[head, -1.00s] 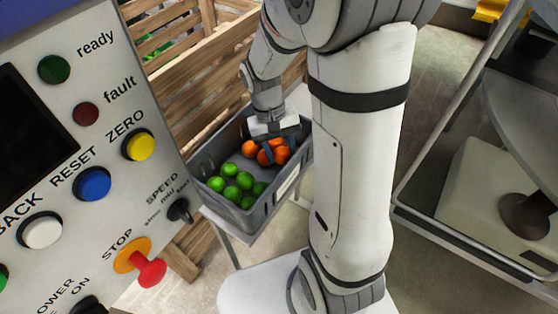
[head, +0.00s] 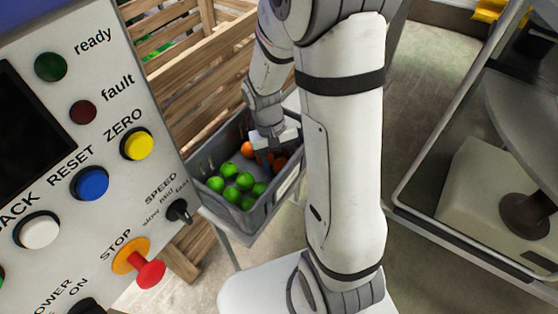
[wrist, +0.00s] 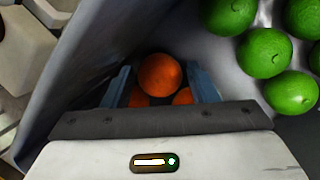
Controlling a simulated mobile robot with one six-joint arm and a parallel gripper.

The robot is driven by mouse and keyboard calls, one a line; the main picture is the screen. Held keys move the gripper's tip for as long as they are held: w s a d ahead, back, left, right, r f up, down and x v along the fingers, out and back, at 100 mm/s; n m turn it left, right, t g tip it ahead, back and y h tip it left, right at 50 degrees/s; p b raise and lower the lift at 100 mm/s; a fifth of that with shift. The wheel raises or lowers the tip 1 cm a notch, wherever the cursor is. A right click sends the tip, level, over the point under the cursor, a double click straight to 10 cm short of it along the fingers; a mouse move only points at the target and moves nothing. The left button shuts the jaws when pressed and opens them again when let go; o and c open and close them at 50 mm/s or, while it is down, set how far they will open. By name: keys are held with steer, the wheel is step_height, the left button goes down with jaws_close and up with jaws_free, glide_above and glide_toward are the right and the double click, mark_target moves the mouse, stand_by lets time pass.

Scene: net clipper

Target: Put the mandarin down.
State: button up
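An orange mandarin (wrist: 159,74) lies between the two fingers of my gripper (wrist: 160,85) in the wrist view, with a gap on each side. The fingers are apart and do not appear to touch it. Two more mandarins (wrist: 183,97) show partly beneath it, cut off by the gripper body. In the head view my gripper (head: 270,155) reaches down into the grey crate (head: 262,218), at its far right part. One mandarin (head: 247,149) shows left of the gripper; others (head: 280,163) are partly hidden by the fingers.
Several green fruits (head: 237,182) fill the near left part of the crate, and show at the right in the wrist view (wrist: 264,53). The crate wall (wrist: 75,70) is close to the left finger. A wooden crate (head: 200,85) stands behind; a control panel (head: 75,150) is at left.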

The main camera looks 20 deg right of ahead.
steer(key=shift+o, duration=1)
